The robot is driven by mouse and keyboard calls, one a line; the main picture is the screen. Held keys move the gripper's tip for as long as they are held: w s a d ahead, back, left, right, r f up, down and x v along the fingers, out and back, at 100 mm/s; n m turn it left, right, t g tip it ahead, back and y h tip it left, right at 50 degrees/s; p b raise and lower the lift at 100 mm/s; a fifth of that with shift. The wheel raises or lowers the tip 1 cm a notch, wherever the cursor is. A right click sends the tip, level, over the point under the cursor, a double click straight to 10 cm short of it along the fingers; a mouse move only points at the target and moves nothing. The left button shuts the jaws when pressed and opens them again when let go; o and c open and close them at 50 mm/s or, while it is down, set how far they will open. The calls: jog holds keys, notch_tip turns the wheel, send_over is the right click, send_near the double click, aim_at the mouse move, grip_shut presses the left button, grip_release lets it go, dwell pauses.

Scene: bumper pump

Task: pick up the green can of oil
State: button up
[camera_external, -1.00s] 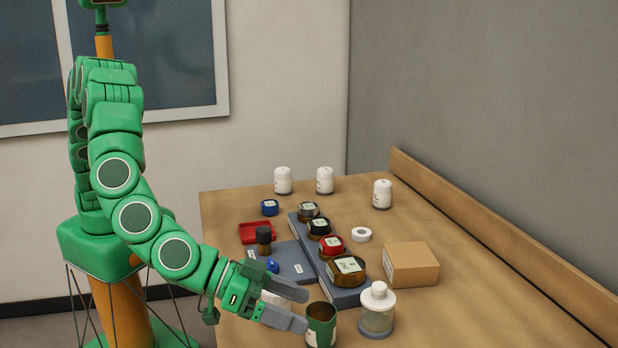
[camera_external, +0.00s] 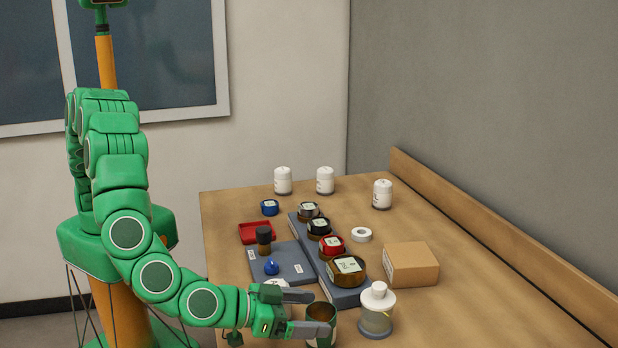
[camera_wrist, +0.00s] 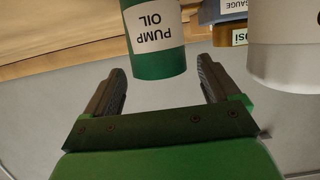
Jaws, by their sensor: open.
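The green can of oil (camera_external: 322,312) stands upright near the front edge of the table, with a dark open-looking top. In the wrist view it appears upside down as a green can (camera_wrist: 160,62) with a white "PUMP OIL" label. My gripper (camera_external: 310,311) is open beside the can, low over the table. In the wrist view my gripper (camera_wrist: 160,68) has one finger on each side of the can's end, with gaps between. One finger hides part of the can in the external view.
A grey tray with several round gauges (camera_external: 346,268) lies behind. A cardboard box (camera_external: 411,264) is at right. A white rounded thing (camera_external: 275,284) is partly behind my gripper.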

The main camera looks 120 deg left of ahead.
aim_at(334, 311)
jog(key=x, duration=0.4)
jog(key=shift+w+a+f, duration=0.15)
jog(key=shift+w+a, duration=0.05)
jog(key=shift+a, duration=0.15)
jog(key=shift+c, duration=0.4)
jog(key=c, duration=1.1)
jog(key=shift+r, duration=0.2)
jog(key=shift+s+a+r, duration=0.2)
jog(key=shift+s+r, duration=1.9)
jog(key=shift+s, duration=0.15)
jog(key=shift+s+a+r, duration=0.25)
jog(key=shift+s+r, duration=1.85)
jog(key=shift+s, duration=0.15)
jog(key=shift+s+a+r, duration=0.2)
jog(key=shift+s+r, duration=1.9)
jog(key=shift+s, duration=0.15)
